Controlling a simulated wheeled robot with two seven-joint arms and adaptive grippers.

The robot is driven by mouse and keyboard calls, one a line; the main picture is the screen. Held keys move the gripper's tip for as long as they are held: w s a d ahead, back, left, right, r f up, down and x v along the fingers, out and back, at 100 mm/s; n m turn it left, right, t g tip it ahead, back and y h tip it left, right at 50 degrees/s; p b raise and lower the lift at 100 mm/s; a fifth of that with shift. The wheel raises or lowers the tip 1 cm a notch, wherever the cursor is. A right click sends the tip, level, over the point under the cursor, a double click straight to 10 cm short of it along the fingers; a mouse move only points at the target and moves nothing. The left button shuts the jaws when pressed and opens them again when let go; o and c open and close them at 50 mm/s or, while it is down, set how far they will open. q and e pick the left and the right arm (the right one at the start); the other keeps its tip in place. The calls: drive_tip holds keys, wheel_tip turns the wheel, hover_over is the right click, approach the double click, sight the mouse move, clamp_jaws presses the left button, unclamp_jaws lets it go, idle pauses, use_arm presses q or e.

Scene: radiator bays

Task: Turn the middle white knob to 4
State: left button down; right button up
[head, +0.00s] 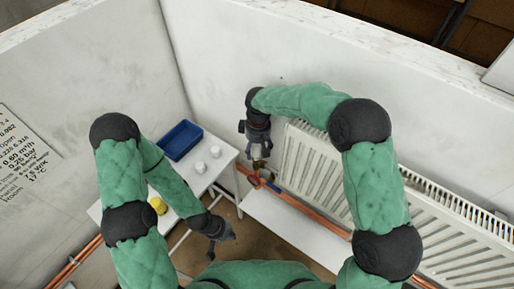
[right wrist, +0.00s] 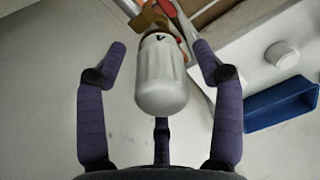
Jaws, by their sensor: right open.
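A white knob (right wrist: 162,80) with ribbed sides sits on a brass valve (right wrist: 152,18) in the right wrist view. A small dark mark, possibly a 4, shows near its valve end. My right gripper (right wrist: 160,50) is open, its purple fingers around the knob with visible gaps at the sides. In the head view my right gripper (head: 259,152) is at the left end of the radiator (head: 315,165), pointing down at the valve, with the knob mostly hidden. My left gripper (head: 223,234) is low, away from the radiator; its fingers are too dark to read.
A white table (head: 224,160) holds a blue tray (head: 181,140), two white round pieces (head: 198,167) and a yellow piece (head: 157,205). Orange pipes (head: 300,205) run below the radiator. A white shelf-like surface (head: 285,228) lies in front. White walls close the corner.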

drive_tip(key=c, duration=1.2)
drive_tip(key=shift+o, duration=0.2)
drive_tip(key=shift+m, duration=0.3)
drive_tip(key=m+p, duration=0.1)
drive_tip(key=m, duration=0.8)
drive_tip(key=shift+s, duration=0.1)
